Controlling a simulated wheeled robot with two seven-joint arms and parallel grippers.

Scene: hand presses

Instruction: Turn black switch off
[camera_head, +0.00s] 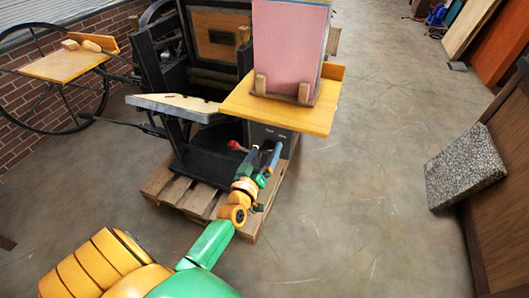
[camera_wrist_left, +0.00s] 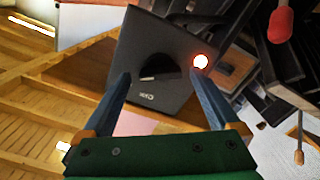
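The black switch (camera_wrist_left: 158,68) is a dark knob on the face of a dark grey control box (camera_wrist_left: 142,35). A round light (camera_wrist_left: 200,62) beside it glows white with a red rim. In the head view the box (camera_head: 262,132) sits under the press's yellow shelf, and the switch cannot be made out. My left gripper (camera_head: 265,150) is in front of the box, with its blue fingers apart and empty. In the wrist view the open fingers (camera_wrist_left: 160,92) stand on either side of the switch, apart from it. My right gripper is not in view.
The hand press (camera_head: 205,150) stands on a wooden pallet (camera_head: 180,191). A red-knobbed lever (camera_head: 236,145) is close to the left of my gripper. The yellow shelf (camera_head: 310,122) overhangs the box and holds pink sheets (camera_head: 290,45).

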